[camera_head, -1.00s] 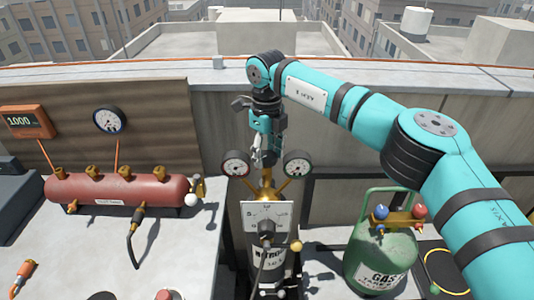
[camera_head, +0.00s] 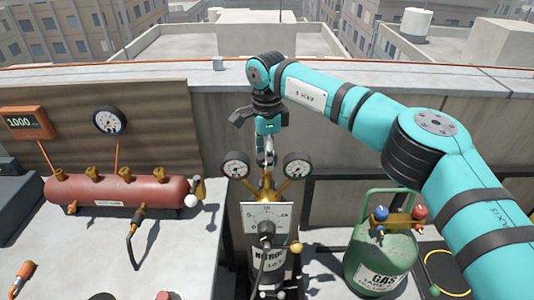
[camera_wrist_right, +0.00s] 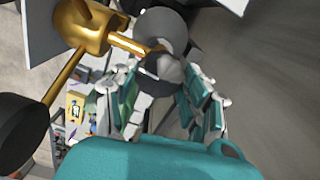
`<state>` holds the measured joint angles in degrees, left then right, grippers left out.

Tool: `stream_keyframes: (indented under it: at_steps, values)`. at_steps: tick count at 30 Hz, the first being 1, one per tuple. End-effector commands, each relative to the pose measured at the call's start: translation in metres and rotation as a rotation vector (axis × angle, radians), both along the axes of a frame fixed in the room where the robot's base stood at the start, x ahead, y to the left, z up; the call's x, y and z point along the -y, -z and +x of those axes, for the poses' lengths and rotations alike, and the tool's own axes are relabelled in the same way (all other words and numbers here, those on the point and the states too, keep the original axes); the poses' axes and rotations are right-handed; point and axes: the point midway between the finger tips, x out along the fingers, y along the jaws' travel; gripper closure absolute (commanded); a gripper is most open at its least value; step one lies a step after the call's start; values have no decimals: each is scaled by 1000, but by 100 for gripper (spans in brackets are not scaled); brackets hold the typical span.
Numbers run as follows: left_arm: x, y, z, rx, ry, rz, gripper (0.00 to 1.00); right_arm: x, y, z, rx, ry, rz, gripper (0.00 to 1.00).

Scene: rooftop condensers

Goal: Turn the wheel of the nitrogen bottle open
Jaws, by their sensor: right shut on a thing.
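The nitrogen bottle (camera_head: 270,262) stands upright in the middle of the head view, partly behind a dial plate (camera_head: 283,215). Its brass valve body (camera_head: 266,185) carries two round gauges. My right gripper (camera_head: 267,158) reaches down behind the gauges at the valve. In the right wrist view its fingers (camera_wrist_right: 170,95) are closed around a grey rounded wheel (camera_wrist_right: 172,28) on the end of the brass stem (camera_wrist_right: 130,42). The fingers cover part of the wheel, and in the head view I cannot make the wheel out. My left gripper is out of view.
A green gas bottle (camera_head: 385,258) with blue and red knobs stands right of the nitrogen bottle. A red manifold tank (camera_head: 115,190) with brass valves lies at left, below a wall gauge (camera_head: 108,121) and an orange display (camera_head: 27,122). A parapet wall (camera_head: 335,140) runs behind.

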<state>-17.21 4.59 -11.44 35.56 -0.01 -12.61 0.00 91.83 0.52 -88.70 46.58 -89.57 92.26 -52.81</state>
Motion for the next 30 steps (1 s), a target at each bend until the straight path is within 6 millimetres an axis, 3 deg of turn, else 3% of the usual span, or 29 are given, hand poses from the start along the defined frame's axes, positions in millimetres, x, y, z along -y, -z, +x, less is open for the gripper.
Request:
stream_keyframes:
  at_steps: [9, 24, 25, 30]
  values:
    - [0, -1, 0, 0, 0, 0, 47, 0, -4, 2, 8, -104, 4, 85]
    - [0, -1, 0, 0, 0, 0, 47, 0, -4, 2, 9, -123, 4, 85]
    - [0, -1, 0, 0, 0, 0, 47, 0, -4, 2, 9, -123, 3, 50]
    - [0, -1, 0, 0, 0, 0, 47, 0, -2, 1, 6, -122, 2, 29]
